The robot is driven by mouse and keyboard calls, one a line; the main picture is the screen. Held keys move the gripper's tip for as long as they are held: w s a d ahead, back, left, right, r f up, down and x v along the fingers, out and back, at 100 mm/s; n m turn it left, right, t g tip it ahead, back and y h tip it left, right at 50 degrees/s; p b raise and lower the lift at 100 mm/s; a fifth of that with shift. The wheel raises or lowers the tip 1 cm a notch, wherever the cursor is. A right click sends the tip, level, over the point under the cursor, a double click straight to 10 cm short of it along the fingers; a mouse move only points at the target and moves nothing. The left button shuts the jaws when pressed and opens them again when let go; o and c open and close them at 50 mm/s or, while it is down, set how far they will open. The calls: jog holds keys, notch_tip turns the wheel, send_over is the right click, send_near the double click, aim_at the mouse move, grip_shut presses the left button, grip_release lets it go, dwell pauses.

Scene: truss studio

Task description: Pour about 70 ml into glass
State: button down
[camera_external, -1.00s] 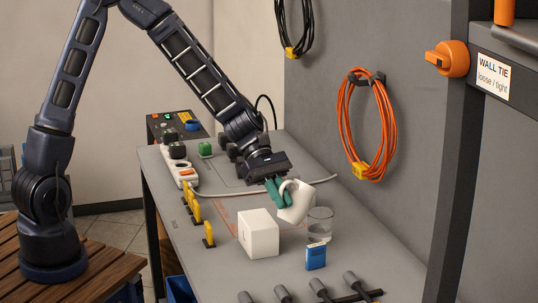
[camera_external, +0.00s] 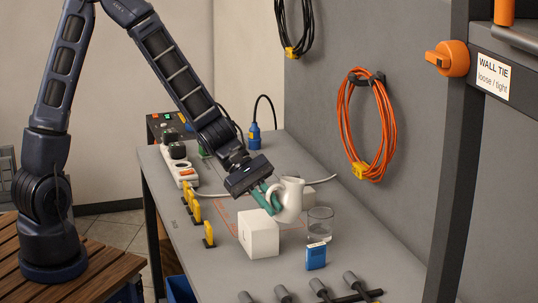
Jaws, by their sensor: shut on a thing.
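My gripper (camera_external: 268,197) has green fingers and is shut on a white jug (camera_external: 289,199), apparently at its handle side. The jug is held above the bench, left of the glass and a little higher, and looks close to upright. I cannot see inside it. The clear glass (camera_external: 320,223) stands upright on the bench. It seems to hold some clear liquid in its lower part, but the level is hard to read. No stream shows between jug and glass.
A white box (camera_external: 258,234) stands just in front of the jug. A blue box (camera_external: 316,256) stands in front of the glass. Several dark-handled tools (camera_external: 318,290) lie at the near edge. Yellow clips (camera_external: 196,209) line the left edge. A power strip (camera_external: 186,176) is behind.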

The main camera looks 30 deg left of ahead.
jog(key=shift+s+a+f+m+t+h, duration=0.2)
jog(key=shift+s+f+m+t+h, duration=0.2)
jog(key=shift+s+f+m+t, duration=0.45)
jog(key=shift+w+f, duration=0.1)
jog(key=shift+f, duration=0.15)
jog(key=shift+w+a, duration=0.1)
dwell(0.8)
